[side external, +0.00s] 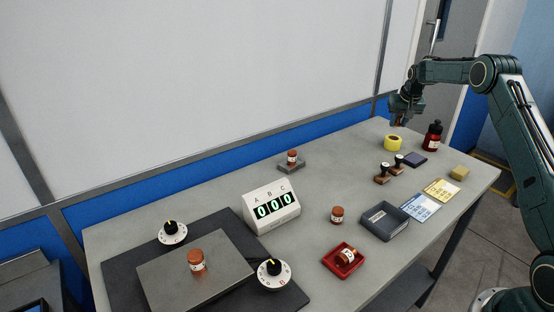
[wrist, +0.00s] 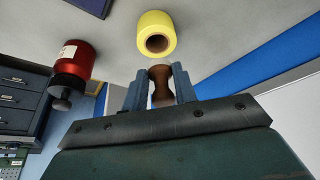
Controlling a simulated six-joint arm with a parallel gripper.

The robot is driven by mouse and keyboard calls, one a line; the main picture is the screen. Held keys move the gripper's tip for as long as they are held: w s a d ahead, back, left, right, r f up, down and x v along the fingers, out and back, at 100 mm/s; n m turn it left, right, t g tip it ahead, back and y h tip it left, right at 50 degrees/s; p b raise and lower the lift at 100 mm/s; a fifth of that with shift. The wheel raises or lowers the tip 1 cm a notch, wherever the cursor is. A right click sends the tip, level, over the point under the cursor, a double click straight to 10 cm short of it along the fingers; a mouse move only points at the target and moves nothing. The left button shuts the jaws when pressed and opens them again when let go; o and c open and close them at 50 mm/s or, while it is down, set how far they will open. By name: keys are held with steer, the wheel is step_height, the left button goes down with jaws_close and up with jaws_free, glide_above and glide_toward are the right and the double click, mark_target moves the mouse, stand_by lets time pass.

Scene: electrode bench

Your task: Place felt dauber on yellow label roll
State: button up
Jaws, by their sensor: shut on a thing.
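My gripper (side external: 398,121) is at the far right end of the bench, above the yellow label roll (side external: 393,145). In the wrist view my gripper (wrist: 160,82) is shut on a brown, narrow-waisted wooden piece, which I take as the felt dauber (wrist: 161,92). The dauber appears apart from the roll. In the side view the dauber is small and largely hidden by the fingers.
A dark red bottle with a black cap (side external: 433,137) stands right of the roll. Two stamps (side external: 382,174) and a dark pad (side external: 415,160) lie in front.

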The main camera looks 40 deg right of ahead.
mark_target(398, 128)
steer(key=shift+f, duration=2)
steer(key=shift+f, duration=0.1)
steer(key=o, duration=0.9)
steer(key=shift+o, duration=0.3)
steer(key=v, duration=1.2)
steer(key=shift+a, duration=0.1)
